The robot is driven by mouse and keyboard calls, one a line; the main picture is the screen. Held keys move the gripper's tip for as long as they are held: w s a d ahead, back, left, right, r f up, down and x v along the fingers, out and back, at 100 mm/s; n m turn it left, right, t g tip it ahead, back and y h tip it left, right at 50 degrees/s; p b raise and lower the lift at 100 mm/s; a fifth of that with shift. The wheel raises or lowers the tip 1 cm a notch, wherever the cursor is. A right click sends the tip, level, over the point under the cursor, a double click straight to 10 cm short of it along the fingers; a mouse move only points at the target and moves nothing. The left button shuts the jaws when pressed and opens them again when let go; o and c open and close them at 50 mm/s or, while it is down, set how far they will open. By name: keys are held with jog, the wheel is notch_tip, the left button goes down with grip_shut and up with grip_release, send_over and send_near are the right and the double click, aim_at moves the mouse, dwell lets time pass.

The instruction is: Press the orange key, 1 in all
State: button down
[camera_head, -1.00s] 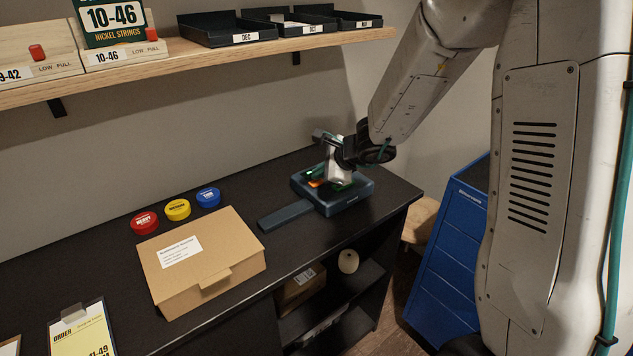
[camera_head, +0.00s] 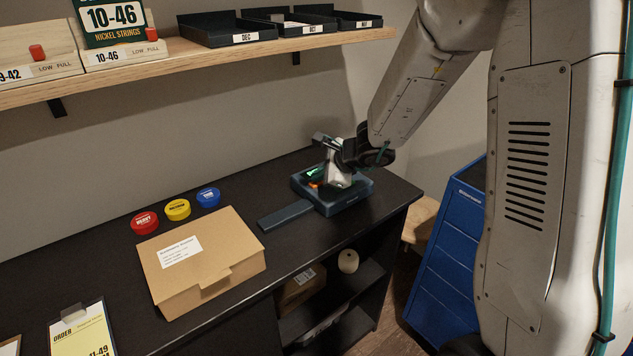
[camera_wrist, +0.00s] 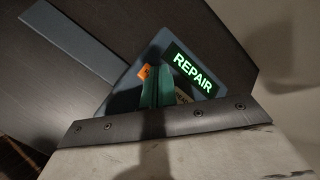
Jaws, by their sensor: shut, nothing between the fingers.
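The orange key (camera_wrist: 145,72) is on the top of a dark blue-grey device (camera_wrist: 128,84). In the wrist view it shows just left of my green fingertips, partly hidden. In the head view the orange key (camera_head: 314,184) is a small patch left of my gripper. My gripper (camera_wrist: 158,80) is shut and empty, its fingertips low over the device top beside the key; I cannot tell whether they touch it. The device's display (camera_wrist: 194,73) reads REPAIR in green; its glow also shows in the head view (camera_head: 313,171).
The device (camera_head: 345,203) sits at the counter's right end, with a flat dark bar (camera_head: 285,215) at its left. A cardboard box (camera_head: 205,265) and red, yellow and blue round tins (camera_head: 177,209) stand further left. A shelf (camera_head: 220,58) with trays is above. A blue cabinet (camera_head: 450,250) stands right.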

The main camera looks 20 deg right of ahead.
dwell(0.4)
jog(key=shift+r, duration=0.8)
notch_tip(320, 180, up, 5)
dwell(0.4)
dwell(0.6)
